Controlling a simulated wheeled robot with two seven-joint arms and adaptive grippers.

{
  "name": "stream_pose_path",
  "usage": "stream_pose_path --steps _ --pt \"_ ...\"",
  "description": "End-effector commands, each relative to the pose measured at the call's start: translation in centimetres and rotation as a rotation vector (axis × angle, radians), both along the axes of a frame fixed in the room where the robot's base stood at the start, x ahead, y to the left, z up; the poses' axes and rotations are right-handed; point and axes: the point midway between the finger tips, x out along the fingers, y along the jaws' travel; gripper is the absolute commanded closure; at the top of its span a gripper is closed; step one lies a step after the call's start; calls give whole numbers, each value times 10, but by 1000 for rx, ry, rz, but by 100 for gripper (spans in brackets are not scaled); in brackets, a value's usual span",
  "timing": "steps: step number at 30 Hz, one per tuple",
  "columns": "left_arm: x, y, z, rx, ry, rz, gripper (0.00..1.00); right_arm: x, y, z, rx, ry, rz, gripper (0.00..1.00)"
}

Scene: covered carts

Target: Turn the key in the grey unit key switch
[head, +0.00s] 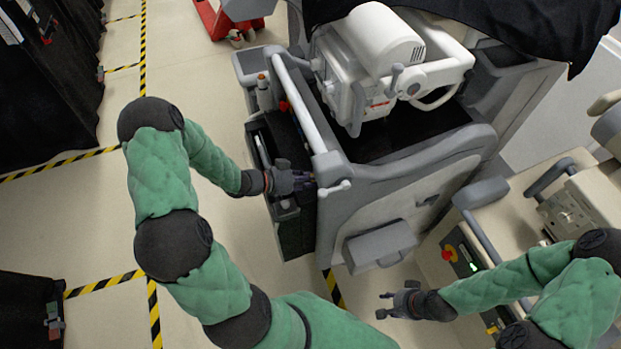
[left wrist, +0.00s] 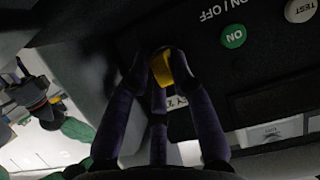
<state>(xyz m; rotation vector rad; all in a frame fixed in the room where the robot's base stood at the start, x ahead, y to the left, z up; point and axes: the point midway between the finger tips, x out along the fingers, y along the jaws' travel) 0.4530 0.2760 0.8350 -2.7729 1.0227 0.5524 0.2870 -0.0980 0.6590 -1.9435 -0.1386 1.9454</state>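The grey unit (head: 400,195) is the large grey cart in the middle of the head view. In the left wrist view its dark panel (left wrist: 215,75) carries a yellow key (left wrist: 180,68) in the key switch, beside a partly hidden label. My left gripper (head: 308,181) is at the left side of the unit. In the left wrist view the fingers of my left gripper (left wrist: 160,68) close around the yellow key from both sides and hide part of it. My right gripper (head: 383,304) is open and empty, low in front of the unit.
A green ON button (left wrist: 233,36) and a white TEST button (left wrist: 300,9) sit near the key. A beige unit with a red button (head: 449,254) stands at right. Black-covered carts (head: 45,80) stand at left, with free floor between.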

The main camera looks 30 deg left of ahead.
Motion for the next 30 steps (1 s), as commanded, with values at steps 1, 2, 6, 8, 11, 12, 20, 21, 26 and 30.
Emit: stream_pose_path --steps 1,2,6,8,11,12,20,21,26,30 --pt "0 0 0 0 0 0 100 0 0 0 0 0 0 60" --pt "0 0 0 0 0 0 80 0 0 0 0 0 0 60" --pt "0 0 0 0 0 0 100 0 0 0 0 0 0 60" --pt "0 0 0 2 -2 0 100 0 0 -1 0 0 0 60" --pt "0 0 -1 25 -22 1 100 0 0 -6 0 0 0 60" --pt "0 0 -2 39 -36 1 100 0 0 -9 0 0 0 60" --pt "0 -1 -3 141 -123 0 100 0 0 -27 0 0 0 60" --pt "0 -1 -3 151 -132 0 100 0 0 -28 0 0 0 60" --pt "0 -1 -2 173 -149 0 100 0 0 -30 0 0 0 60" --pt "0 -1 -1 173 -149 0 100 0 0 -29 0 0 0 60"
